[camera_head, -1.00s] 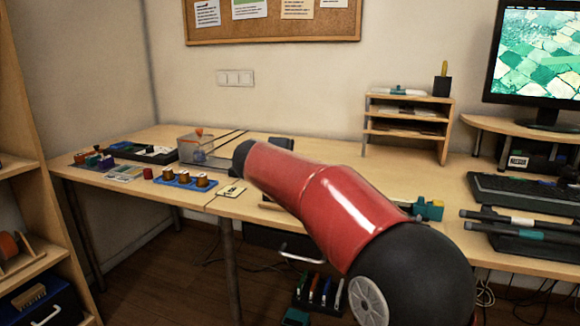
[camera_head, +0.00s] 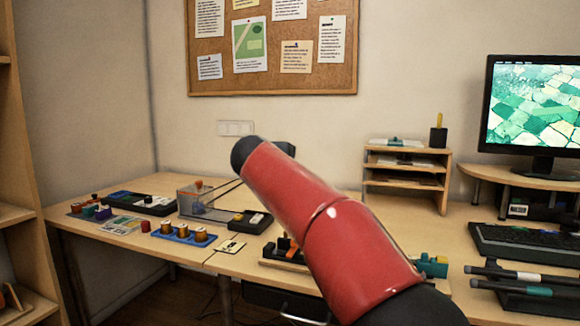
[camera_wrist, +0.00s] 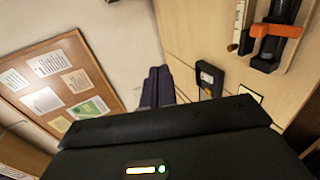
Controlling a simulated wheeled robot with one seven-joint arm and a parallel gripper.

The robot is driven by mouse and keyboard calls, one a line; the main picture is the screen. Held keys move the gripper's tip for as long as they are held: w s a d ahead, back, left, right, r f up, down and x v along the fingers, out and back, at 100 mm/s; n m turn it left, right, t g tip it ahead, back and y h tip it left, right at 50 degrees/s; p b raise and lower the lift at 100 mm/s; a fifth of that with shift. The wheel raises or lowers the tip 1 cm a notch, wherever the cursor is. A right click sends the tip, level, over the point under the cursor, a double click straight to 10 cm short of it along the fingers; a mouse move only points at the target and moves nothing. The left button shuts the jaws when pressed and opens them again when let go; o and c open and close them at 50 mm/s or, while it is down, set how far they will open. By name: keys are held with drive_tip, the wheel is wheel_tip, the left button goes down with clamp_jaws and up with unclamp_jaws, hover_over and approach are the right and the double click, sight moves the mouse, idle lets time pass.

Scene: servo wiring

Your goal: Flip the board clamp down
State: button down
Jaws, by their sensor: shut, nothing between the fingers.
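The board clamp (camera_wrist: 276,30) shows in the wrist view at the upper right as an orange bar across black parts on a wooden base. In the head view a fixture with orange and black parts (camera_head: 285,247) stands on the table, partly behind my red arm. Its orange part seems to stick up there, but its exact angle is hard to tell. My gripper (camera_wrist: 157,86) shows its dark fingers together and empty in the wrist view, left of the clamp and apart from it. In the head view my gripper is mostly hidden behind my arm.
A small black device (camera_head: 250,222) and a pale card (camera_head: 231,247) lie left of the fixture. A blue tray (camera_head: 184,236) with copper spools and a clear box (camera_head: 200,200) are further left. A shelf organizer (camera_head: 406,178) and monitor (camera_head: 530,115) stand at right.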

wheel_tip(320, 180, up, 2)
drive_tip(key=shift+r, duration=0.1)
idle(0.4)
drive_tip(key=s+d+f+m+g+y, duration=0.1)
drive_tip(key=s+d+f+m+g, duration=0.1)
drive_tip(key=s+d+f, duration=0.35)
drive_tip(key=s+d+f+m+g, duration=0.1)
drive_tip(key=s+d+f+m, duration=0.15)
drive_tip(key=s, duration=0.65)
drive_tip(key=s+d+f+m+g+y, duration=0.1)
drive_tip(key=s+d+f+m+g, duration=0.2)
drive_tip(key=s, duration=0.4)
drive_tip(key=s+d+f+m+y, duration=0.1)
drive_tip(key=s+d+f+m, duration=0.1)
drive_tip(key=s+f, duration=0.7)
drive_tip(key=s+d+f+m+g+y, duration=0.1)
drive_tip(key=s+f+m, duration=0.3)
drive_tip(key=s+f, duration=0.4)
drive_tip(key=shift+s+d+f+y, duration=0.3)
drive_tip(key=shift+s+d+f, duration=0.05)
drive_tip(key=shift+s, duration=0.85)
